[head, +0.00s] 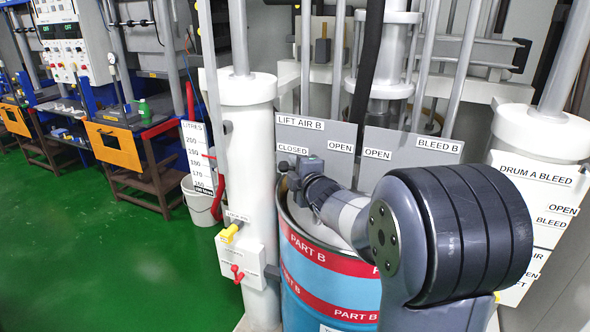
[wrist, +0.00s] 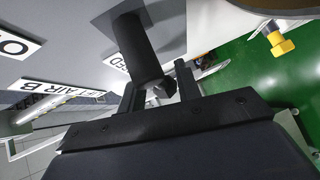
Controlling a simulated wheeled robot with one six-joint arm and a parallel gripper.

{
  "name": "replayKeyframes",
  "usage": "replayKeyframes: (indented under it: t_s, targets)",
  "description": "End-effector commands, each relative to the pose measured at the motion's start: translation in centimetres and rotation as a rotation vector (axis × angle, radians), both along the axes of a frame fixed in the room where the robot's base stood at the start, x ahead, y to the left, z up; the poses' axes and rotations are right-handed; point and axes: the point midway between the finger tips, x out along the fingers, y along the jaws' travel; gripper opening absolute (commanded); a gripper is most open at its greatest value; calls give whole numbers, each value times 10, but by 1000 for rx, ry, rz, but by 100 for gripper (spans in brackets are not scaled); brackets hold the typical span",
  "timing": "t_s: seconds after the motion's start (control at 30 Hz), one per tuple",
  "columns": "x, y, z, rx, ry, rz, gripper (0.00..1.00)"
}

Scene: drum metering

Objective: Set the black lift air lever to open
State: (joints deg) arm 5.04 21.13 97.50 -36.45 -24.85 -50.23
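The black lift air lever (wrist: 137,45) shows in the wrist view as a dark bar standing out from the grey panel, beside the partly hidden CLOSED label (wrist: 117,62). Its end reaches between the two fingers of my gripper (wrist: 157,84). The fingers stand apart with a visible gap on the right side of the lever; I cannot tell whether either touches it. In the head view my gripper (head: 304,172) is at the LIFT AIR B panel (head: 318,134), just below the CLOSED label (head: 291,150). The OPEN label (head: 340,147) is to its right. My gripper mostly hides the lever there.
A blue and red drum (head: 325,285) stands below my arm. A BLEED B panel (head: 412,148) is to the right. Green floor lies open at the left.

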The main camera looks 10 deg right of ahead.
Motion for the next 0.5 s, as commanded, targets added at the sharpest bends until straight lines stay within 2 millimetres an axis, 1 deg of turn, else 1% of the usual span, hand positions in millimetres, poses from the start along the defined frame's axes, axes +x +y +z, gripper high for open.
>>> replayKeyframes:
  t_s: [0.03,0.07,0.4,0.5]
  targets:
    - [0,0,0,0,0,0,31]
    - [0,0,0,0,0,0,28]
    - [0,0,0,0,0,1,0]
    - [0,1,0,-1,0,2,0]
